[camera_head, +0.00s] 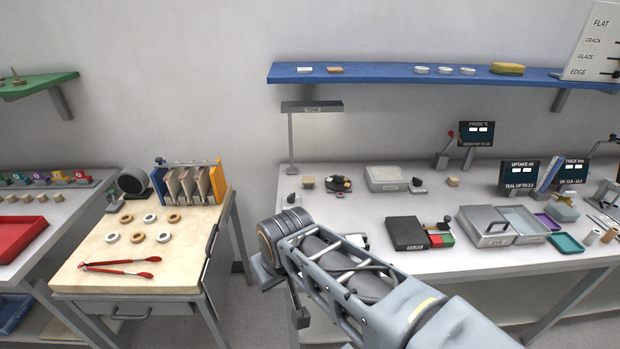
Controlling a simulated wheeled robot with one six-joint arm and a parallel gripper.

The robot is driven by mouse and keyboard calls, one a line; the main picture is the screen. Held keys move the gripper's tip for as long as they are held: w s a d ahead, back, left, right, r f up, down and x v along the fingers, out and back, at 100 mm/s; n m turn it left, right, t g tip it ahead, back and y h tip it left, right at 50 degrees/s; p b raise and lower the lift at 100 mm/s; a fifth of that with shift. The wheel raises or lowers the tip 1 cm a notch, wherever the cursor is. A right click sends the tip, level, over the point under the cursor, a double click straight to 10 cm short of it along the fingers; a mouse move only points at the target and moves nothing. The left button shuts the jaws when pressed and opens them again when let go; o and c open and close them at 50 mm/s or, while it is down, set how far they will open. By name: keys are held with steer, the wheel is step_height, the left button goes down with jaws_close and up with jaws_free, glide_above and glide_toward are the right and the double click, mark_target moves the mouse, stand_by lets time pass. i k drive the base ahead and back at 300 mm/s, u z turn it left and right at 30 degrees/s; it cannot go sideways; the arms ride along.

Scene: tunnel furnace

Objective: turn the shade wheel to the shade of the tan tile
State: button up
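A small round dark wheel (338,184) with pale and reddish-brown patches lies on the long white bench, under the lamp. It looks like the shade wheel, but its marks are too small to read. A small tan block (308,182) sits just left of it and may be the tan tile. Another tan block (453,181) stands farther right. My arm reaches in from the lower right, in front of the bench. A dark part at its end, perhaps my gripper (300,316), hangs low left of the arm, well short of the wheel. Its fingers cannot be made out.
A lamp (291,140) stands behind the wheel. A grey box (387,178) and a dark box (406,233) stand to its right. A wooden-topped table (180,262) with rings and red tongs is at left. A blue shelf (400,77) hangs above.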

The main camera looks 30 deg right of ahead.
mark_target(336, 182)
steer(key=u, duration=0.2)
steer(key=k, duration=0.6)
steer(key=z, duration=0.9)
steer(key=i, duration=1)
steer(key=u, duration=0.05)
